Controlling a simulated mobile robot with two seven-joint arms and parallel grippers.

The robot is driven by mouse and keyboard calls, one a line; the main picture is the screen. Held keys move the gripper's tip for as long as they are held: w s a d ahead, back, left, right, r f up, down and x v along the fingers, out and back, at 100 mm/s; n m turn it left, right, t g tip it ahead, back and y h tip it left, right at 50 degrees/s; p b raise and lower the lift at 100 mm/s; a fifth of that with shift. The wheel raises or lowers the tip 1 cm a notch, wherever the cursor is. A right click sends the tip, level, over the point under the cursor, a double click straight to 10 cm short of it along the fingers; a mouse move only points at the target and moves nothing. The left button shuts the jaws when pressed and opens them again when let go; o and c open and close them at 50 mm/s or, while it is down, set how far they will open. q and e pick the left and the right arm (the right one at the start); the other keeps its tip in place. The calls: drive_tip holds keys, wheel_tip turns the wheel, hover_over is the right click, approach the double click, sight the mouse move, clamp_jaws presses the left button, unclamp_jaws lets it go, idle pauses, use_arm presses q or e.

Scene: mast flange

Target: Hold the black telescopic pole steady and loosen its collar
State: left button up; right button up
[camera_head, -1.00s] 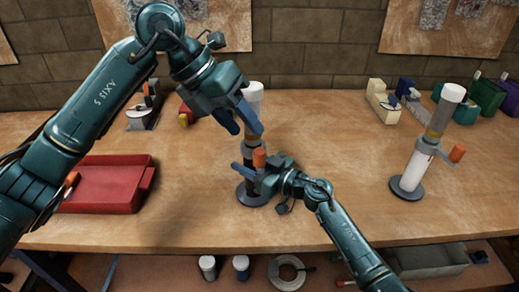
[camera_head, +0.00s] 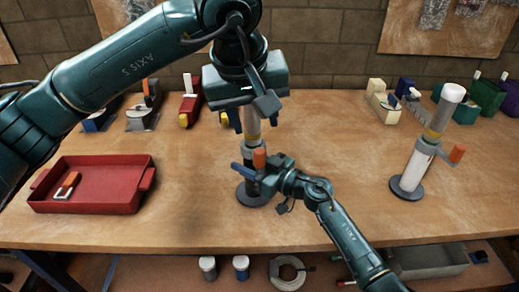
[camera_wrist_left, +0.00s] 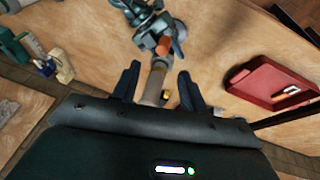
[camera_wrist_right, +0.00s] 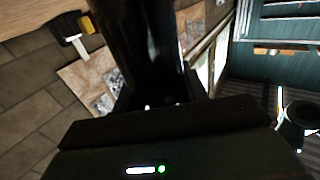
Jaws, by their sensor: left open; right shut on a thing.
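The black telescopic pole stands upright on a dark round base (camera_head: 254,196) in the middle of the bench. Its grey upper tube (camera_head: 253,130) rises above the collar, which has an orange handle (camera_head: 259,158). My right gripper (camera_head: 248,176) is shut on the dark lower tube, just below the orange handle; the dark tube fills the right wrist view (camera_wrist_right: 140,45). My left gripper (camera_wrist_left: 159,72) is open, with the pale upper tube (camera_wrist_left: 155,86) showing between its fingers in the left wrist view. My left wrist hides the pole's top in the head view.
A red tray (camera_head: 105,200) holding an orange-handled item (camera_head: 68,186) lies at the left. Several tools stand along the back wall. The bench between the two poles is mostly clear.

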sight(259, 150)
use_arm(q)
drive_tip(key=w+f+m, duration=0.1)
drive_tip(key=f, duration=0.2)
drive_tip(key=w+f+m, duration=0.1)
drive_tip(key=w+f, duration=0.1)
drive_tip(key=f, duration=0.2)
drive_tip(key=w+d+f+m, duration=0.1)
drive_tip(key=f, duration=0.2)
drive_tip(key=shift+w+f+m+t+y, duration=0.2)
drive_tip(key=shift+f+m+t+y, duration=0.1)
drive_tip(key=shift+f, duration=0.1)
clamp_jaws()
idle(0.4)
